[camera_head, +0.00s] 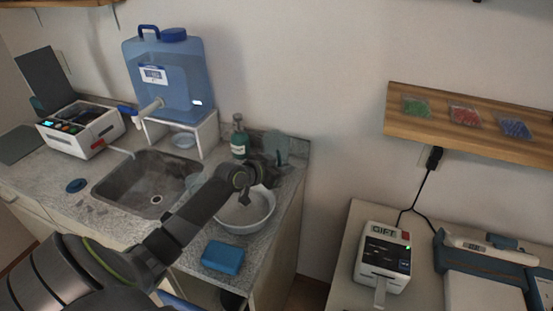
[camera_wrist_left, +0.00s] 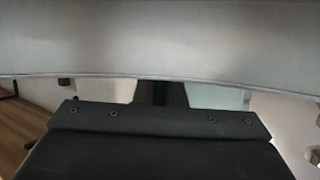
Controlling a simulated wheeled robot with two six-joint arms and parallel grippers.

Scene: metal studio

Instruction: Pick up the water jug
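A large translucent blue water jug (camera_head: 172,72) with a dark blue cap, a handle and a front spigot stands upright on a white stand at the back of the counter, in the head view. My left arm reaches from the lower left across the sink. My left gripper (camera_head: 258,181) is above a pale round basin, to the right of the jug and well apart from it. Its fingers are too small and dark to show whether they are open. In the left wrist view a broad grey curved surface fills the top and hides the fingertips. My right gripper is not in view.
The sink (camera_head: 152,183) lies below the jug's spigot. The basin (camera_head: 247,218), a green bottle (camera_head: 239,142), a pale teal item (camera_head: 279,148) and a blue sponge (camera_head: 223,258) are on the right counter. A white device (camera_head: 80,131) stands left. A wooden shelf (camera_head: 470,137) hangs right.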

